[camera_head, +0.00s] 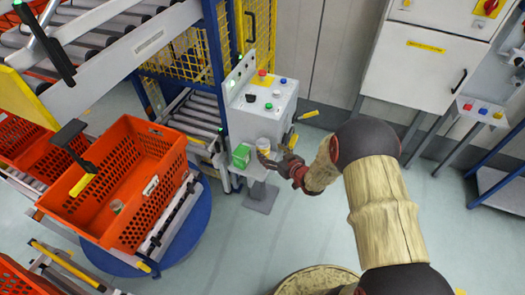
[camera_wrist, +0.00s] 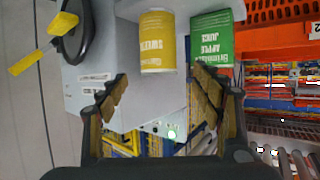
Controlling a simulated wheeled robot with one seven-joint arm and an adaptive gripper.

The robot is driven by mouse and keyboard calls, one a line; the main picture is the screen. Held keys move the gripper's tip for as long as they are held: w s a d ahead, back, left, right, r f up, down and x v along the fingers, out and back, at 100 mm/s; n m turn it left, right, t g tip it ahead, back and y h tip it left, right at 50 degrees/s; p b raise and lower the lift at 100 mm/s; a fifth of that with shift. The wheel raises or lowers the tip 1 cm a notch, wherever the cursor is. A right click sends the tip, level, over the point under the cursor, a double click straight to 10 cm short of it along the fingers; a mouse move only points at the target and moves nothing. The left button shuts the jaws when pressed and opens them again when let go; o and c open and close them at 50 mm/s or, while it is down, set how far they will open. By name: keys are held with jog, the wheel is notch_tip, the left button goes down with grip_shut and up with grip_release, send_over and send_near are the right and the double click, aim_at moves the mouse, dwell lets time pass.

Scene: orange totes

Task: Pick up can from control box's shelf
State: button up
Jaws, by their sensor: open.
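The control box (camera_head: 262,108) is grey with buttons on top and a small shelf (camera_head: 257,170) at its foot. A yellow can (camera_head: 263,144) stands on that shelf, right of a green juice carton (camera_head: 241,155). In the wrist view, which is upside down, the yellow can (camera_wrist: 157,42) and the green carton (camera_wrist: 211,38) stand side by side on the pale shelf (camera_wrist: 182,8). My gripper (camera_head: 270,162) is beside the can, at the shelf. In the wrist view my gripper (camera_wrist: 161,84) is open and empty, with the can ahead between its fingers, apparently untouched.
An orange tote (camera_head: 120,175) with a small can (camera_head: 116,206) inside sits left of the control box. A yellow mesh guard with blue posts (camera_head: 215,40) stands behind. A white cabinet (camera_head: 420,60) is at the right. The floor (camera_head: 320,215) near my arm is clear.

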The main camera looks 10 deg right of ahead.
aim_at(266, 146)
jog(key=b+x, duration=0.1)
jog(key=x, duration=0.4)
jog(key=shift+w+d+r, duration=0.1)
jog(key=shift+w+r, duration=0.05)
jog(key=shift+w, duration=0.05)
jog(key=c, duration=0.4)
jog(key=c, duration=1.1)
jog(key=shift+r, duration=0.15)
